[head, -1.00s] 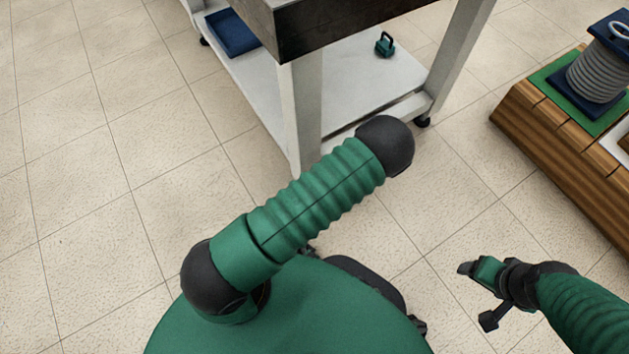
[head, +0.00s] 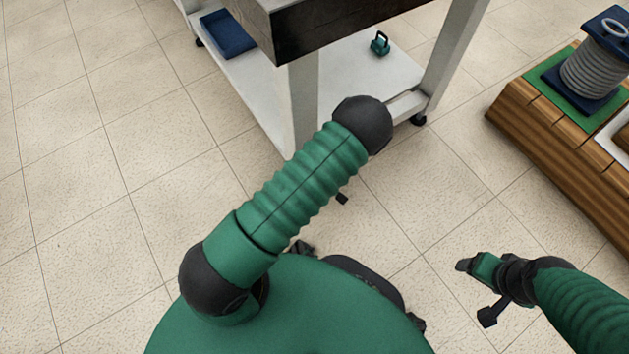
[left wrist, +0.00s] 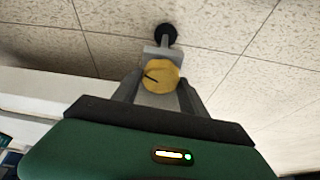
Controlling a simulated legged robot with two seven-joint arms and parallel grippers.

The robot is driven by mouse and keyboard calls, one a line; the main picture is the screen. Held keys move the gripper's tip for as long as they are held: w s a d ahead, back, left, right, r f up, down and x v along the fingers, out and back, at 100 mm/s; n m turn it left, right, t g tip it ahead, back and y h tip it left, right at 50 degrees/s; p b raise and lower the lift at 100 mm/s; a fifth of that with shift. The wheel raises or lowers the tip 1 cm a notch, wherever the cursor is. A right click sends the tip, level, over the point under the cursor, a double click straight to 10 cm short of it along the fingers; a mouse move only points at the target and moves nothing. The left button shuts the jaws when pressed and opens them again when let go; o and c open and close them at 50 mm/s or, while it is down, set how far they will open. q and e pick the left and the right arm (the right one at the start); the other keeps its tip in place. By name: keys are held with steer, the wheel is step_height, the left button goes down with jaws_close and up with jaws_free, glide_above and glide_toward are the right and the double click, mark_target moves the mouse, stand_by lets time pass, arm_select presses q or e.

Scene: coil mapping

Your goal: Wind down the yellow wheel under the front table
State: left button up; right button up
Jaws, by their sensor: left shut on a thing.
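The yellow wheel (left wrist: 160,76) shows in the left wrist view, round with a dark mark on its left side. It sits in front of a grey bracket (left wrist: 158,52) that leads to a black round foot or caster (left wrist: 165,35). My left gripper (left wrist: 161,84) is shut on the yellow wheel, one finger on each side. In the head view the left arm hides this gripper and the wheel. The table (head: 305,95) stands ahead with a dark top and white legs. My right gripper (head: 474,290) is open and empty above the floor at the lower right.
The table's lower shelf (head: 350,75) holds a blue tray (head: 228,35) and a small green clamp-like object (head: 380,44). A wooden bench (head: 540,130) at the right carries a grey coil (head: 594,75) on a blue spool. The tiled floor at the left is clear.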

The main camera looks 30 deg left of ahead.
arm_select(q)
steer(key=o, duration=1.4)
steer(key=shift+c, duration=0.2)
steer(key=p+v, duration=1.1)
steer(key=v, duration=0.5)
steer(key=shift+s+d+r, duration=0.2)
steer(key=shift+d+r, duration=0.05)
steer(key=shift+d, duration=0.05)
